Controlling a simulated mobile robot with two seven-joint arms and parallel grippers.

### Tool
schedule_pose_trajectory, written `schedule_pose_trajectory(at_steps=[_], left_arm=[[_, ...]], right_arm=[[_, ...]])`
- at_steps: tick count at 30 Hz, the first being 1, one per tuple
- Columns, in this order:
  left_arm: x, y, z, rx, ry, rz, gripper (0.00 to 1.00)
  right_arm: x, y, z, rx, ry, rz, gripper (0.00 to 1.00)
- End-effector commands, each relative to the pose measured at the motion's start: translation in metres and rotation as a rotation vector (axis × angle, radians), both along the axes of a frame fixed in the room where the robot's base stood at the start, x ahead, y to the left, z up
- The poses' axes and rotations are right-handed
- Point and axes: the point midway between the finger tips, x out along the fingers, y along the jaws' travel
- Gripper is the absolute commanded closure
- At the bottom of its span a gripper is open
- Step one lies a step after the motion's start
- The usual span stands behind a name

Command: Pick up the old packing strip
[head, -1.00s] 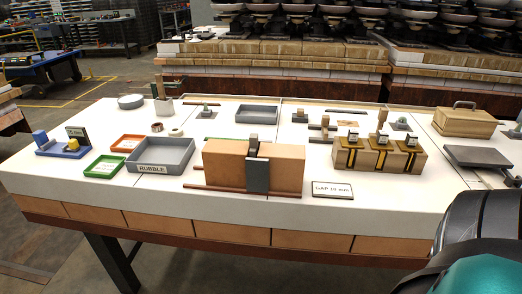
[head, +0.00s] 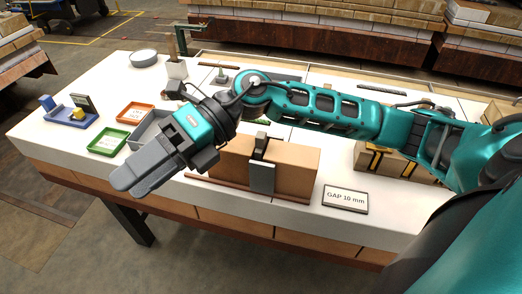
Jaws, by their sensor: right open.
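No object is clearly marked as the old packing strip, and I cannot tell which piece it is. A dark upright piece (head: 260,146) sits at the joint between two brown blocks (head: 296,166), with a grey plate (head: 262,178) against their front. A thin red-brown strip (head: 230,188) lies along the front foot of the blocks. My right gripper (head: 122,182) reaches in from the right and hangs to the left of the blocks, above the table's front edge, fingers pointing down-left. It is open with nothing seen in it. My left gripper is out of view.
My right arm hides much of the table's middle and part of the grey rubble tray (head: 146,127). A green tray (head: 108,141), an orange tray (head: 134,112) and a blue stand (head: 70,122) are at left. A "GAP 10 mm" sign (head: 345,198) lies right of the blocks.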

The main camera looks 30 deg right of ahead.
Motion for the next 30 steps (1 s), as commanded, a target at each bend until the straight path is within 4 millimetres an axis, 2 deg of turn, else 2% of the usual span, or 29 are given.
schedule_pose_trajectory(at_steps=[3, 5, 6, 9, 12, 15, 18, 20, 30], left_arm=[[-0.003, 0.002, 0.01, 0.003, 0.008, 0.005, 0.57], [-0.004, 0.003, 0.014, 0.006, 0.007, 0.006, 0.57], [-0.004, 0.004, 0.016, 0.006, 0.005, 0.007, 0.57], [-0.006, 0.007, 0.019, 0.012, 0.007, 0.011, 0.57], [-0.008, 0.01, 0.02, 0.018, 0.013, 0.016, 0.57], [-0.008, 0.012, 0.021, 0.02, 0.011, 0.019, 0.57], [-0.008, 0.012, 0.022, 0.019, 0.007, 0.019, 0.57], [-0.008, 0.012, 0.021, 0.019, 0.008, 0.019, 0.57], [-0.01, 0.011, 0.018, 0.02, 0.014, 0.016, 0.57]], right_arm=[[0.013, -0.049, -0.004, -0.342, -0.196, 0.089, 0.45], [0.022, -0.081, -0.006, -0.514, -0.265, 0.111, 0.45], [0.029, -0.103, -0.005, -0.626, -0.302, 0.119, 0.45], [0.044, -0.159, 0.005, -0.874, -0.359, 0.111, 0.45], [0.054, -0.205, 0.018, -1.061, -0.379, 0.088, 0.45], [0.058, -0.235, 0.029, -1.179, -0.381, 0.063, 0.45], [0.06, -0.25, 0.032, -1.238, -0.378, 0.051, 0.45], [0.061, -0.253, 0.026, -1.252, -0.375, 0.048, 0.45], [0.066, -0.246, -0.032, -1.25, -0.375, 0.051, 0.45]])
